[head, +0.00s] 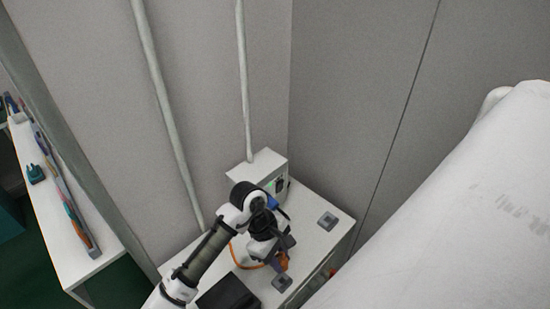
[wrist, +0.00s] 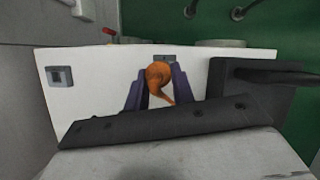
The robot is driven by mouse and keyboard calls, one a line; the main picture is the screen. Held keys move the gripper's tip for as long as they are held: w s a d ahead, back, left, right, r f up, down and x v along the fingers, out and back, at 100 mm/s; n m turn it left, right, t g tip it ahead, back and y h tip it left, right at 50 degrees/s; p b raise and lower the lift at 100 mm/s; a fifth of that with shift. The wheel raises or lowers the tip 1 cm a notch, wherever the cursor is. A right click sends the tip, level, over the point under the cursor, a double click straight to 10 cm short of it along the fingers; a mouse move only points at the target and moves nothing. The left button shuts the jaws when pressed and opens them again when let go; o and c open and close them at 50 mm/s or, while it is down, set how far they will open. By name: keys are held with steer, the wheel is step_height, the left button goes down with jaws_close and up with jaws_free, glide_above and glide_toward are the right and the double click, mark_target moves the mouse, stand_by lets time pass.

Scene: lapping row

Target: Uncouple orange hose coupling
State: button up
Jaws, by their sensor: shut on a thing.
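The orange hose coupling (head: 283,264) is between the fingers of my gripper (head: 284,250), over the white bench top. In the wrist view the coupling (wrist: 158,74) shows as a rounded orange body with a tapering tail, held between my two purple-grey fingers (wrist: 160,84). My gripper is shut on it. An orange hose (head: 237,258) curves on the bench to the left of the gripper. A grey square block (head: 282,283) sits just in front of the coupling; whether the coupling touches it I cannot tell.
A second grey square block (head: 327,221) lies on the bench to the right. A light box (head: 258,168) with a green light stands at the back against the wall. A black box (head: 228,294) stands at the front left. A large white surface (head: 460,210) fills the right.

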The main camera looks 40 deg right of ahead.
steer(key=shift+s, duration=0.1)
steer(key=shift+f+b, duration=1.75)
steer(key=shift+f, duration=1.1)
steer(key=shift+p, duration=0.95)
steer(key=shift+f+b, duration=0.95)
steer(key=shift+f, duration=0.45)
steer(key=o, duration=1.1)
steer(key=shift+r, duration=0.1)
steer(key=v, duration=1.3)
steer(key=shift+r+p, duration=0.35)
